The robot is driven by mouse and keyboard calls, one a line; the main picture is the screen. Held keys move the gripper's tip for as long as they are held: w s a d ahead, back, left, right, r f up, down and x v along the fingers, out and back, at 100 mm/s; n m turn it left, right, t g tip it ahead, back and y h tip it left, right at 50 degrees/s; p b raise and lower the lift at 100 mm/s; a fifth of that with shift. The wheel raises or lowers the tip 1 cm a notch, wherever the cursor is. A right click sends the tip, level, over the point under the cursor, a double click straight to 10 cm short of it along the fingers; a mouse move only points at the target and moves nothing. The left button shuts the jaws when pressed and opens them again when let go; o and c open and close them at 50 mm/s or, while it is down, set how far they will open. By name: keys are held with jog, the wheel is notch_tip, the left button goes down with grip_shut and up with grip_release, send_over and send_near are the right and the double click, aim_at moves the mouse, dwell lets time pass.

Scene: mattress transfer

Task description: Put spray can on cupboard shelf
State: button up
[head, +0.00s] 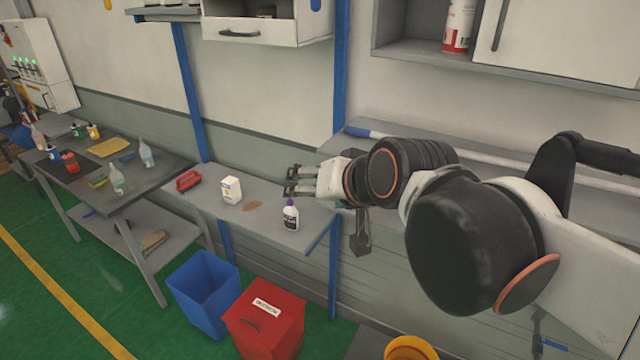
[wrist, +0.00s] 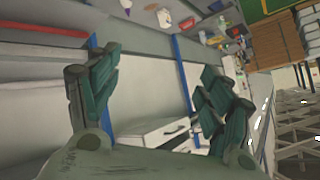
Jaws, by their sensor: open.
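A white and red can (head: 459,26), which looks like the spray can, stands upright in the open part of the wall cupboard (head: 420,50) at the upper right of the head view. Its top is cut off by the picture edge. My gripper (head: 290,181) is open and empty in the head view, well below and left of the cupboard, above the bench with the purple-capped bottle. In the wrist view my gripper's fingers (wrist: 158,65) are spread apart with nothing between them. I cannot make out the can in the wrist view.
A purple-capped bottle (head: 291,216), a white box (head: 230,189) and a red item (head: 188,180) are on the low bench (head: 262,228). Blue (head: 204,288) and red (head: 265,322) bins stand before it. A table (head: 135,192) with several bottles is left. Green floor is clear there.

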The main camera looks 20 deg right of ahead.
jog(key=s+d+f+n+g+h, duration=0.1)
jog(key=s+d+f+n+g, duration=0.1)
jog(key=s+f, duration=0.7)
jog(key=shift+s+d+f+n+g, duration=0.25)
jog(key=shift+f+n+g, duration=0.35)
jog(key=shift+n, duration=0.4)
